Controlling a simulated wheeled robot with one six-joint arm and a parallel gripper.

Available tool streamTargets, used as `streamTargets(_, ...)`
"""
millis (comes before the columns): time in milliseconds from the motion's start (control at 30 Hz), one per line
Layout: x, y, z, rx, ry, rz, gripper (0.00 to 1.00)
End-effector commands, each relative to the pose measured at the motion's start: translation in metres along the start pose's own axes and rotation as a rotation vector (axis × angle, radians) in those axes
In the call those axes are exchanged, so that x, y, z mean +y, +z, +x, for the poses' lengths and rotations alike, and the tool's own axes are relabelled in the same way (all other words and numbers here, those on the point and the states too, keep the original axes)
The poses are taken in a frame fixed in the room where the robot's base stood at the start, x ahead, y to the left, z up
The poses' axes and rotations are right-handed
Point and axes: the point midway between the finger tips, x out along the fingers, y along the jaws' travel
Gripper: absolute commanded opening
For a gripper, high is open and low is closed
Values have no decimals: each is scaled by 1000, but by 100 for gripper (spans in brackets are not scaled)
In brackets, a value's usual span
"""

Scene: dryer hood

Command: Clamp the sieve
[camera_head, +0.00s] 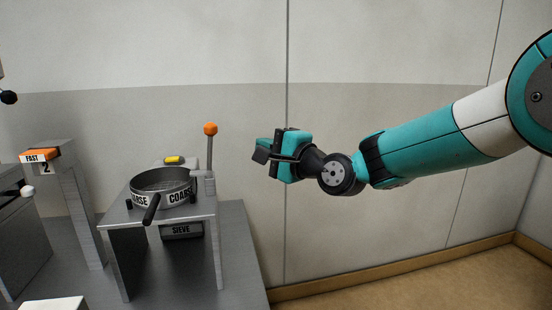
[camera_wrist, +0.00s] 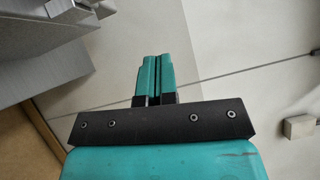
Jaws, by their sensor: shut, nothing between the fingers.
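The sieve (camera_head: 162,188) is a round dark pan marked COARSE. It sits on a grey metal stand (camera_head: 115,214) in the head view, with its black handle (camera_head: 152,209) sticking out toward the front. A lever with an orange knob (camera_head: 210,129) stands upright at the stand's right back corner, beside the sieve. My gripper (camera_head: 262,152) is in the air to the right of the lever and apart from it. In the wrist view my gripper (camera_wrist: 154,62) has its teal fingers together with nothing between them. Whether the lever presses on the sieve I cannot tell.
A SIEVE label (camera_head: 181,230) is on a dark box under the stand top. A grey post with an orange FAST block (camera_head: 40,155) stands at the left. A yellow piece (camera_head: 174,160) lies behind the sieve. The space between lever and gripper is clear, before a plain wall.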

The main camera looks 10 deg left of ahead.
Motion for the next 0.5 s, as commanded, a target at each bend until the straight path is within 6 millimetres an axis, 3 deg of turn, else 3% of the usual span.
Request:
streamTargets(200, 2, 0, -25, 0, 1, 0, 0)
streamTargets(500, 1, 1, -28, -2, 0, 0, 0)
